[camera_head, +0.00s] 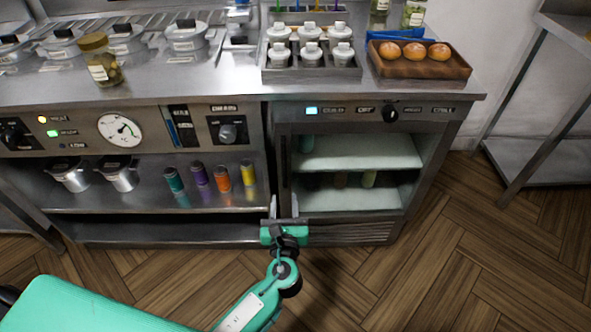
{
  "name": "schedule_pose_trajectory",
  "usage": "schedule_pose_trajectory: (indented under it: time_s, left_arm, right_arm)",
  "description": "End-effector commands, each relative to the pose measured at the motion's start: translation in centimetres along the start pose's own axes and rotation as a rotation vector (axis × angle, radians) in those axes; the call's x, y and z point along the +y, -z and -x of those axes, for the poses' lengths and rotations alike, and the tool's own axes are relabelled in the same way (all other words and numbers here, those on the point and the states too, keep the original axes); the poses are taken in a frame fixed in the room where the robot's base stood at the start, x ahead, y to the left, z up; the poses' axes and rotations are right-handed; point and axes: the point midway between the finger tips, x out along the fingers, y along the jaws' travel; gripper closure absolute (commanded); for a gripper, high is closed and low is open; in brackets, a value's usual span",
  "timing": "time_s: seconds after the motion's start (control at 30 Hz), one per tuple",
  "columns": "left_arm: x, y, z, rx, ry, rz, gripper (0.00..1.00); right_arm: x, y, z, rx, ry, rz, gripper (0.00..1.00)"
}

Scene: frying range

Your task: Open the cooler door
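The cooler (360,227) is the right-hand part of the steel counter, below a control panel with a lit display and a black knob. Its pale shelves (355,153) show through the front, which looks like a glass door flush with the frame. A dark upright handle (285,165) runs along the door's left edge. My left gripper (284,206) is at the lower end of this handle, fingers pointing away from me. Its two fingers are apart, one to each side of the handle's line; I cannot tell whether they touch it. My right gripper is not in view.
Left of the cooler, an open shelf (150,200) holds metal pots and colored bottles. On the counter stand a tray of white-lidded bottles, a wooden tray (420,66) of round orange-brown items and a jar (100,60). The wooden floor (470,260) before the cooler is clear.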

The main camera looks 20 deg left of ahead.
Motion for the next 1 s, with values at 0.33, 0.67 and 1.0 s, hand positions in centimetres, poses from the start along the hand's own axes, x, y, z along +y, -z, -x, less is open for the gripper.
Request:
schedule_pose_trajectory:
  time_s: [0.33,0.67,1.0]
  left_arm:
    - [0.0,0.0,-5.9,0.0,-0.001,0.001,0.64]
    - [0.0,0.1,-11.8,0.002,0.001,0.001,0.64]
    - [0.0,0.1,-13.5,0.004,0.001,0.002,0.64]
  right_arm:
    - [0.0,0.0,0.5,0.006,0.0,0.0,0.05]
    - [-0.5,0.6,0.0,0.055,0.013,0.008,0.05]
    - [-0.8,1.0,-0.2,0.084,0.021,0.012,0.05]
